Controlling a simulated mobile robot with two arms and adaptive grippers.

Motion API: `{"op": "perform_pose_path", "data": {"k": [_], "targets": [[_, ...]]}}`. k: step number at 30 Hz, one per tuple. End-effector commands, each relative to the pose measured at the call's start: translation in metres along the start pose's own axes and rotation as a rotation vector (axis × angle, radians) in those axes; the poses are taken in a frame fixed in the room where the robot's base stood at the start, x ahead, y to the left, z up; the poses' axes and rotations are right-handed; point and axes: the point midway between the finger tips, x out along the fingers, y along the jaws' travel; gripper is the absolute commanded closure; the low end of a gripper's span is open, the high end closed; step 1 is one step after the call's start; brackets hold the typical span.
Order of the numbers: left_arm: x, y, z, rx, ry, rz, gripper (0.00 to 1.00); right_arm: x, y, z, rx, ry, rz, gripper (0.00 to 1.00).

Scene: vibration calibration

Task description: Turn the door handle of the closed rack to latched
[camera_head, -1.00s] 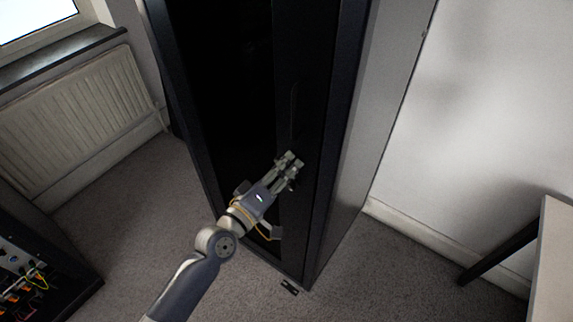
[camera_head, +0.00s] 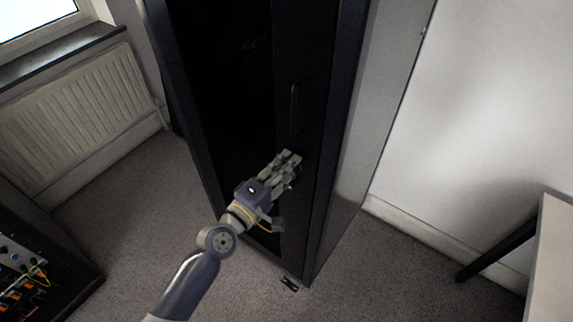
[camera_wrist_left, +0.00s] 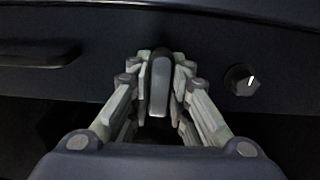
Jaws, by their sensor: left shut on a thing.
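The tall black rack (camera_head: 318,190) stands in the middle of the head view with its door shut. My left gripper (camera_head: 293,160) is at the right strip of the door, below a dark vertical bar (camera_head: 295,110). In the left wrist view my left gripper (camera_wrist_left: 160,75) is shut on the grey door handle (camera_wrist_left: 160,90), with a finger on each side of it. In the head view the fingers hide the handle. My right gripper is not in view.
In the left wrist view a dark knob (camera_wrist_left: 241,79) with a white mark sits right of the handle, and the bar (camera_wrist_left: 38,55) lies left. A radiator (camera_head: 75,105) stands left, an open equipment box (camera_head: 40,262) at lower left, a table (camera_head: 553,250) at right.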

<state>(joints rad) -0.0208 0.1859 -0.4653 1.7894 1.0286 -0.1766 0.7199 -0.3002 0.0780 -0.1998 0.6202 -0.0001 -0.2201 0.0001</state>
Motion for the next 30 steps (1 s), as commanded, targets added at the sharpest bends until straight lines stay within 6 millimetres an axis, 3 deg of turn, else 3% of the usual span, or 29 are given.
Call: {"op": "perform_pose_path", "data": {"k": [8,9,12,23,30], "targets": [[0.0,0.001,0.0,-0.007,0.001,0.002,1.0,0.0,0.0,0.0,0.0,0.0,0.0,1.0],[0.0,0.001,0.0,-0.007,0.001,0.002,0.78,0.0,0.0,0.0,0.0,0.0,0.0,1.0],[0.0,0.001,0.0,-0.006,0.001,0.002,0.62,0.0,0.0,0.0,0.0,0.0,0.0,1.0],[-0.003,0.0,0.0,-0.003,0.0,0.0,0.62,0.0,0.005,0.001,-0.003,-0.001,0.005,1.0],[-0.038,-0.002,0.0,-0.002,-0.001,-0.004,0.62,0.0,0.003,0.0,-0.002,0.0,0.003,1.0]]}}
